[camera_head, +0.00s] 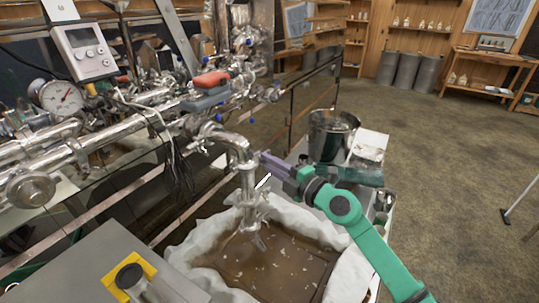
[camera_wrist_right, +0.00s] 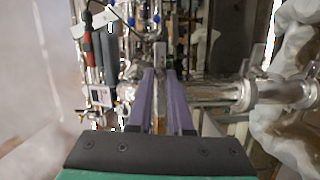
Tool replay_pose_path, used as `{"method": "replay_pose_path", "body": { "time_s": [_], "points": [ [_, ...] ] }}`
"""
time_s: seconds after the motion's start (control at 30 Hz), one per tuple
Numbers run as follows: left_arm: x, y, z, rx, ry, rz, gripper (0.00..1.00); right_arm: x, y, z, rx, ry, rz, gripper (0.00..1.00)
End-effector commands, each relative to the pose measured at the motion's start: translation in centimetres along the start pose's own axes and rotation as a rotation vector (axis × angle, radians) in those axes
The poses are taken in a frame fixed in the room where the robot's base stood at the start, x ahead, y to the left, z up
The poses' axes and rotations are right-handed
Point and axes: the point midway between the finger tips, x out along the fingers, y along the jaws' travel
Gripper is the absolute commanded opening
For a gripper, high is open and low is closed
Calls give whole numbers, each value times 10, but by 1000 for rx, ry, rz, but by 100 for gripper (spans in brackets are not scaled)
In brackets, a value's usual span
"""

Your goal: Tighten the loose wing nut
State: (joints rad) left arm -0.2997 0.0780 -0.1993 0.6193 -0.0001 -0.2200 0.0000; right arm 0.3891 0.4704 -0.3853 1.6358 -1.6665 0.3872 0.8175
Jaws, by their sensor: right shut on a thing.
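My right gripper (camera_head: 265,157) reaches in from the right, its purple fingers beside the shiny metal pipe elbow (camera_head: 240,148) above the cloth-lined pan. In the right wrist view the gripper (camera_wrist_right: 161,72) has its fingertips close together on a small grey metal piece, which looks like the wing nut (camera_wrist_right: 160,52). The tips partly hide it, and its turn and tightness cannot be told. In the head view the nut cannot be made out behind the fingers. My left gripper is not in view.
The white-cloth-lined pan (camera_head: 205,236) of brown liquid lies below the elbow. A steel pot (camera_head: 331,135) and a white box (camera_head: 370,143) stand behind my right arm. Pipes, a dial gauge (camera_head: 62,97) and a display box (camera_head: 84,50) crowd the left. Open floor lies to the right.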

Motion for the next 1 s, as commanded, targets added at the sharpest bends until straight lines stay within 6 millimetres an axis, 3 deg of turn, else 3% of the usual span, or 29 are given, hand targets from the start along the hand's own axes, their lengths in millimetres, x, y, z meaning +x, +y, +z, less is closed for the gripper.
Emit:
{"method": "replay_pose_path", "body": {
  "time_s": [0.03,0.1,0.4,0.43,0.5,0.83,1.0],
  "points": [
    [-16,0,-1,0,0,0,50,0,7,-1,38,1,-5,0],
    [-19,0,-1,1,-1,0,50,0,4,-1,77,0,-5,0],
    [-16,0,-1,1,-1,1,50,0,-1,0,90,-1,-3,0],
    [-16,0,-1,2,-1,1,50,0,-1,0,90,-1,-3,26],
    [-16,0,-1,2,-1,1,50,0,-1,0,90,-1,-3,48],
    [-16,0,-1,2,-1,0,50,-2,0,0,89,-1,-2,48],
    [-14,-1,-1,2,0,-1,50,-23,-3,1,86,-2,-5,48]
  ]
}}
